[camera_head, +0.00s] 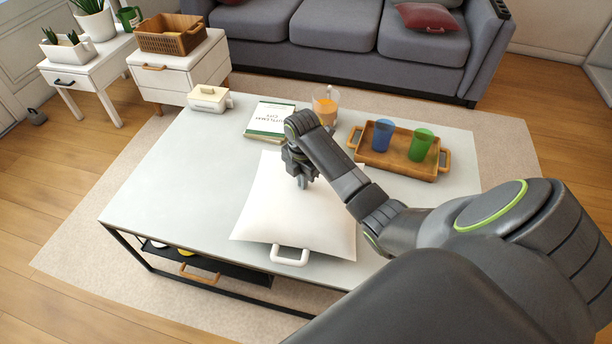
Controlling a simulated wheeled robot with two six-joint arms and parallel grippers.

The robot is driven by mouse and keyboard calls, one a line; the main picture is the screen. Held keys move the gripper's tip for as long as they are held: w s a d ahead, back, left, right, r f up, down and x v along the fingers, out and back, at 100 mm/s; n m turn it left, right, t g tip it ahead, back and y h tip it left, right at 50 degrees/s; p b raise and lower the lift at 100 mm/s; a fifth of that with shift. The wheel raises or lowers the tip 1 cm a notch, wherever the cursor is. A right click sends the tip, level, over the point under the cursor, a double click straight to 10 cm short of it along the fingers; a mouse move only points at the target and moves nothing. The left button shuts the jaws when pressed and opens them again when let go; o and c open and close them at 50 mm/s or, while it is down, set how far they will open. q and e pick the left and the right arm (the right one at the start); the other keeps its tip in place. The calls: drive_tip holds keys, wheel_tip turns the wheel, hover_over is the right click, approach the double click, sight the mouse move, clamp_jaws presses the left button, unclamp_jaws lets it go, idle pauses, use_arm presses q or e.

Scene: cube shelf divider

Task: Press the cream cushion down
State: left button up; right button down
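The cream cushion (290,219) lies flat on the pale coffee table (165,190), near its front edge. My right arm reaches in from the right. My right gripper (303,184) points down at the upper middle part of the cushion, its fingertips at or just above the surface. I cannot tell whether they touch it. The fingers look close together, but they are too small and dark to tell whether they are shut. My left gripper is not in view.
A lidded cream box (209,98) is at the back left. The table's left part is clear.

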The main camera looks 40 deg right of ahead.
drive_tip(key=shift+s+f+p, duration=0.2)
drive_tip(key=shift+f+p, duration=0.05)
drive_tip(key=shift+p, duration=0.3)
idle(0.8)
idle(1.0)
wheel_tip(320, 180, up, 7)
drive_tip(key=p, duration=0.9)
drive_tip(key=shift+w+r, duration=0.15)
drive_tip(key=shift+r, duration=0.05)
drive_tip(key=shift+r, duration=0.1)
wheel_tip(320, 180, up, 17)
drive_tip(key=p, duration=0.7)
